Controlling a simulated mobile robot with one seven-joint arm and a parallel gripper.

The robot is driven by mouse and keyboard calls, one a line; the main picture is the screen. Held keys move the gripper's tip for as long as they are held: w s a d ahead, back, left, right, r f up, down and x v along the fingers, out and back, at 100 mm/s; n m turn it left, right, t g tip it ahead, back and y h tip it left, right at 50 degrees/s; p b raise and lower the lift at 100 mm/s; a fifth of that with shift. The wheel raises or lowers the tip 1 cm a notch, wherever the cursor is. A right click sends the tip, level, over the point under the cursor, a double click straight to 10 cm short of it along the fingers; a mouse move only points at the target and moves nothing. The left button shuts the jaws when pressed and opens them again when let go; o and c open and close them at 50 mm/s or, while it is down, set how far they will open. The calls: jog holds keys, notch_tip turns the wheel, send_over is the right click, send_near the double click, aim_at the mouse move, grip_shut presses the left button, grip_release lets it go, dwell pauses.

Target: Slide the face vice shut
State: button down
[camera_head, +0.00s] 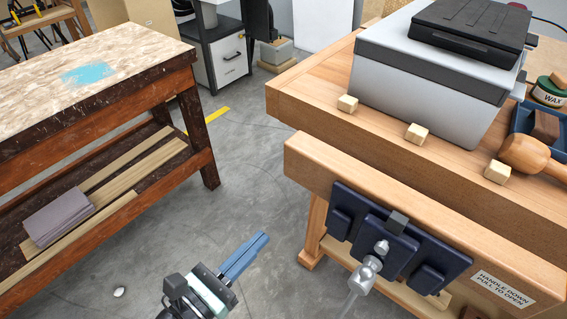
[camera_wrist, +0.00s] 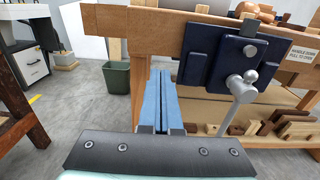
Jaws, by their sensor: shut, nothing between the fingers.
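The face vice has a long wooden jaw (camera_head: 400,200) standing out in front of the workbench (camera_head: 300,95), with a gap behind it. A dark blue metal plate (camera_head: 345,212) is fixed to the jaw's front; it also shows in the wrist view (camera_wrist: 197,62). The silver handle (camera_head: 366,271) hangs down from its hub, and in the wrist view (camera_wrist: 236,108) it is right of my fingers. My gripper (camera_head: 264,238) is shut and empty, its blue fingers left of the plate and apart from the vice. In the wrist view the fingertips (camera_wrist: 160,72) point towards the jaw's underside.
A label (camera_head: 503,289) reads "HANDLE DOWN PULL TO OPEN". A grey box (camera_head: 430,85), several wooden pegs and a mallet (camera_head: 530,155) are on the bench. A second bench (camera_head: 100,90) stands left, with open floor between. A green bin (camera_wrist: 117,80) stands behind.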

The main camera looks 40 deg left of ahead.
aim_at(311, 186)
jog(key=w+b, duration=0.2)
jog(key=w, duration=1)
jog(key=shift+w+d, duration=0.15)
jog(key=shift+w, duration=0.7)
